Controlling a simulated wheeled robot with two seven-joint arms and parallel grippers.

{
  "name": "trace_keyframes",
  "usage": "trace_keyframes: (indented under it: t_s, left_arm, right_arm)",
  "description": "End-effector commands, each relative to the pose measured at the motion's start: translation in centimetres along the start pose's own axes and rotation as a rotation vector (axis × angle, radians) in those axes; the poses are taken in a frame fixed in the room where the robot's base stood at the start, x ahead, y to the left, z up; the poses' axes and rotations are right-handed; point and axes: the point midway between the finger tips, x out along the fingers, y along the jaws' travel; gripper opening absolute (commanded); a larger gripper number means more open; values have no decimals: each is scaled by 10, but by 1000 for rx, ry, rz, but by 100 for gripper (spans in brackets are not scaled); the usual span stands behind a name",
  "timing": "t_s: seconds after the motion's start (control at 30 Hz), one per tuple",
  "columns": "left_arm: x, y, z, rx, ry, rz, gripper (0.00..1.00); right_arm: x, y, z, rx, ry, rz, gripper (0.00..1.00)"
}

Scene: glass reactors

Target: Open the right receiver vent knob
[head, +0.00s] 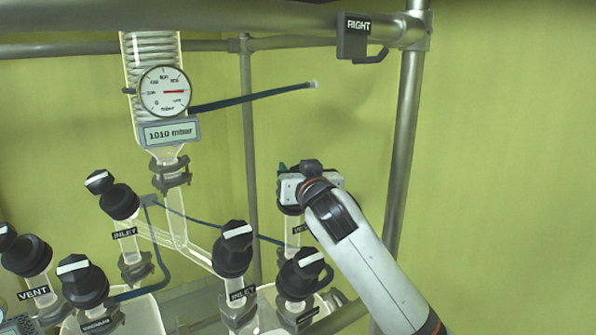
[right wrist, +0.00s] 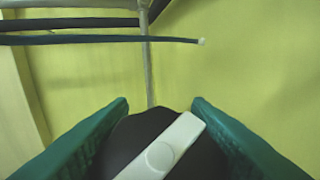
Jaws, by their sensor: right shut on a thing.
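The right receiver vent knob (head: 289,208) is mostly hidden behind my right gripper in the head view. A partly covered label starting "VE" (head: 297,228) shows on the glass stem below it. In the right wrist view the knob (right wrist: 125,140) is black and round, with a white pointer bar (right wrist: 165,153) lying diagonally from lower left to upper right. My right gripper (head: 284,172) is shut on the knob. Its green fingers (right wrist: 160,108) stand on either side of it. My left gripper is in neither view.
Other black knobs with white bars stand left and below, including an inlet knob (head: 232,250) and a lower knob (head: 299,279) close to my right arm. A gauge (head: 165,91) and display reading 1010 mbar (head: 172,132) hang at upper left. A metal post (head: 403,140) stands right.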

Motion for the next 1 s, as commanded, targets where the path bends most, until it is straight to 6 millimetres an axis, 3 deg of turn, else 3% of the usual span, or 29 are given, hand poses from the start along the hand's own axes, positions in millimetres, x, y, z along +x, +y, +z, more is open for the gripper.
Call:
trace_keyframes:
  t_s: [0.6,1.0]
  left_arm:
    - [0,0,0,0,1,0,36]
    - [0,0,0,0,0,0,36]
  right_arm:
    - [-1,6,1,-221,-3,382,22]
    - [-3,10,0,-302,-4,527,22]
